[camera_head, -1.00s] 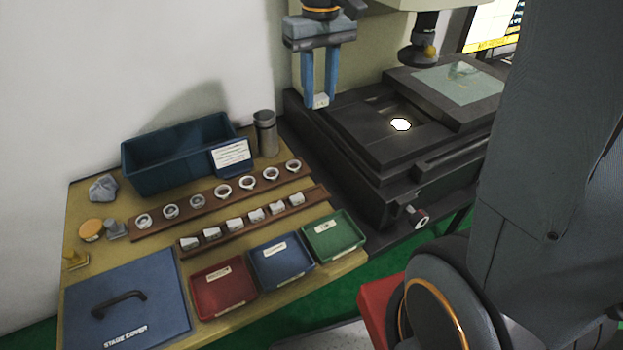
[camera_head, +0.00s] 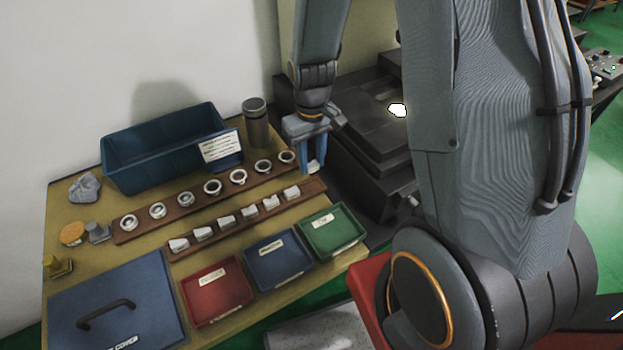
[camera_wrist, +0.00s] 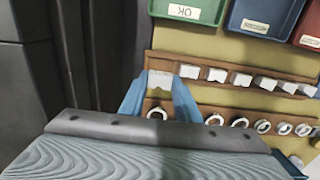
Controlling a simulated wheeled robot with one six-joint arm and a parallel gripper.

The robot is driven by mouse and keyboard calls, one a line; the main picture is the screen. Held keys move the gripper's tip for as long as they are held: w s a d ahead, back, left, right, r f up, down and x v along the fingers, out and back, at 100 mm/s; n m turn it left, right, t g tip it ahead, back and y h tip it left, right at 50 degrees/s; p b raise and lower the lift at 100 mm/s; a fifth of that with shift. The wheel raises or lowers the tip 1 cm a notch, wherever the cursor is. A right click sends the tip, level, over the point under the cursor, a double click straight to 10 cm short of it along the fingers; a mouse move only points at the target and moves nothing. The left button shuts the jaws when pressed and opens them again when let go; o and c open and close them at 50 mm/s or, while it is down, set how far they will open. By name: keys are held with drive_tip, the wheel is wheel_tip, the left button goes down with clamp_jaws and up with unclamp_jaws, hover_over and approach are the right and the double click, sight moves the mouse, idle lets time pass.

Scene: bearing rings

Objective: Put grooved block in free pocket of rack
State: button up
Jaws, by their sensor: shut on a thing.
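My gripper (camera_head: 313,163) is shut on a pale grooved block (camera_head: 314,168), pointing down at the right end of the front brown rack (camera_head: 238,227). The block also shows in the wrist view (camera_wrist: 160,80) between the blue fingers, over the end of the rack (camera_wrist: 220,62). A row of several similar blocks (camera_head: 249,210) sits in the rack to the left of it. The pocket under the held block is hidden by the block and fingers. I cannot tell whether the block touches the rack.
A second brown rack (camera_head: 175,219) with several metal rings lies just behind. Red (camera_head: 217,292), blue (camera_head: 279,259) and green (camera_head: 331,231) trays stand in front. A dark blue bin (camera_head: 150,175) and a metal cylinder (camera_head: 256,128) stand behind. The dark microscope stage (camera_head: 365,130) is to the right.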

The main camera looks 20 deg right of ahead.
sight(311, 187)
drive_tip(key=shift+f+p, duration=0.5)
drive_tip(key=shift+f, duration=2.85)
drive_tip(key=shift+f, duration=0.15)
drive_tip(key=o, duration=0.8)
wheel_tip(311, 187, up, 12)
drive_tip(key=shift+r+b, duration=0.15)
drive_tip(key=shift+b, duration=0.9)
drive_tip(key=shift+s+r+m+t, duration=0.15)
drive_tip(key=shift+s+r+m, duration=0.2)
drive_tip(key=shift+s+r, duration=1.1)
drive_tip(key=shift+s+r+m+t, duration=0.1)
drive_tip(key=shift+s+r+m, duration=0.35)
drive_tip(key=shift+s, duration=1.8)
drive_tip(key=shift+s+r+m+t, duration=0.15)
drive_tip(key=shift+s+r+m, duration=0.15)
drive_tip(key=shift+s+r, duration=1.15)
